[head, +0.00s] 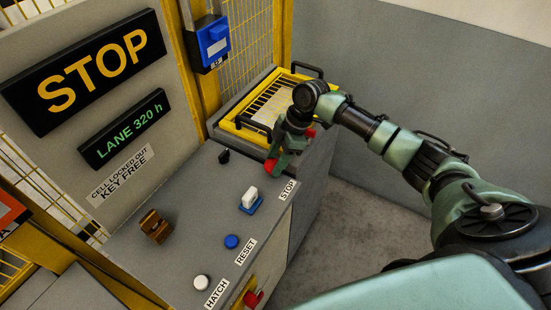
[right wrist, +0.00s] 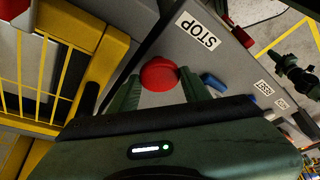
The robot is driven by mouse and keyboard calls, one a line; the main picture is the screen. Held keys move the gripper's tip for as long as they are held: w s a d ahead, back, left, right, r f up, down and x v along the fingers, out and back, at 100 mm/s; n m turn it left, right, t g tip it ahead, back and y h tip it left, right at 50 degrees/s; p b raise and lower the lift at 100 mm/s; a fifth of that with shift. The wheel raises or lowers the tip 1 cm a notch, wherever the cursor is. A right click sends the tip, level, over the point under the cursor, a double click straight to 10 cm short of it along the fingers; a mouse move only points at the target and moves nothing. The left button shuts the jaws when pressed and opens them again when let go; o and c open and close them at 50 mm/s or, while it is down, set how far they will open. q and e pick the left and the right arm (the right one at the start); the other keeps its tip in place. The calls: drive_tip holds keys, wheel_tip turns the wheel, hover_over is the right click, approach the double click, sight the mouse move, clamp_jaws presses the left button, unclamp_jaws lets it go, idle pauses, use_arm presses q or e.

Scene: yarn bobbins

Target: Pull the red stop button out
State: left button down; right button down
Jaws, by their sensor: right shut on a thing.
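The red stop button (head: 269,166) is at the far end of the grey console, near the STOP label (head: 287,189). My right gripper (head: 280,160) is over it and hides part of it. In the right wrist view the round red button (right wrist: 158,74) sits between my two green fingers, which are shut on it. Its base and stem are hidden. At the right edge of the right wrist view is a dark jaw-like shape (right wrist: 294,72), perhaps my left gripper; its jaws cannot be made out.
On the console (head: 185,225) are a white switch on a blue base (head: 249,198), a blue button (head: 232,242), a white button (head: 201,282) and a brown block (head: 155,226). A yellow-framed grate (head: 268,105) lies beyond. Signs read STOP, LANE 320 h and CELL LOCKED OUT KEY FREE.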

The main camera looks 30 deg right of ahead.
drive_tip(key=shift+w+r, duration=0.15)
drive_tip(key=shift+r, duration=0.05)
drive_tip(key=c, duration=0.9)
unclamp_jaws()
drive_tip(key=shift+c, duration=0.2)
drive_tip(key=shift+r, duration=0.1)
drive_tip(key=shift+d+r, duration=0.2)
drive_tip(key=shift+r, duration=0.1)
drive_tip(key=b+v, duration=0.2)
drive_tip(key=v, duration=0.5)
drive_tip(key=shift+s, duration=0.25)
